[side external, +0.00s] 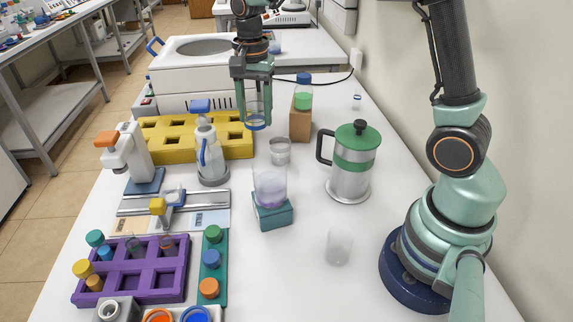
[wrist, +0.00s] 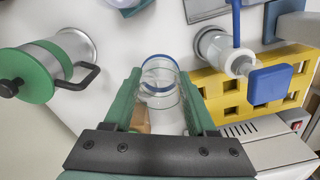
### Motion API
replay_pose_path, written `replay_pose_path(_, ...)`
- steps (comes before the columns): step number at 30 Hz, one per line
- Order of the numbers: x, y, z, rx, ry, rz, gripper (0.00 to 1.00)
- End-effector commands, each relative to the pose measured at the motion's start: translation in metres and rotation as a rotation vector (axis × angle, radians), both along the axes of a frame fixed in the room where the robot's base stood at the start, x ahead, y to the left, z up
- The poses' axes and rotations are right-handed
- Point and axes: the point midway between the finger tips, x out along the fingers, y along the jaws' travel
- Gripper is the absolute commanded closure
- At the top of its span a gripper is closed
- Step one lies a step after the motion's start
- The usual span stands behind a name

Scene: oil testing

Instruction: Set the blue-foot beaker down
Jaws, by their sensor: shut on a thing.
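The blue-foot beaker (side external: 257,112) is clear glass with a blue ring at its base. My gripper (side external: 256,100) is shut on it and holds it upright by the side view, beside the right end of the yellow rack. Whether its foot touches the table is hard to tell; it appears to hang above it. In the wrist view the beaker (wrist: 160,88) lies between the two green fingers of my gripper (wrist: 165,105), blue ring at the far end.
A small clear beaker (side external: 280,152) stands just in front. A green-lidded press pot (side external: 354,165) is to the right, a wooden block (side external: 300,122) with a green bottle behind. The yellow rack (side external: 220,149) and a pump-like flask (side external: 210,160) are left. White table between is partly clear.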

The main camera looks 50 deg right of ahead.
Motion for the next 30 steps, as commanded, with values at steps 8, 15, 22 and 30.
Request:
replay_pose_path(8, -0.002, 0.0, 0.029, 0.0, -0.001, 0.03, 1.0)
replay_pose_path(15, -0.025, 0.0, 0.028, -0.001, 0.001, 0.319, 1.0)
replay_pose_path(22, -0.058, 0.0, 0.02, -0.001, 0.0, 0.731, 1.0)
replay_pose_path(30, -0.085, 0.0, 0.011, 0.0, 0.001, 1.083, 1.0)
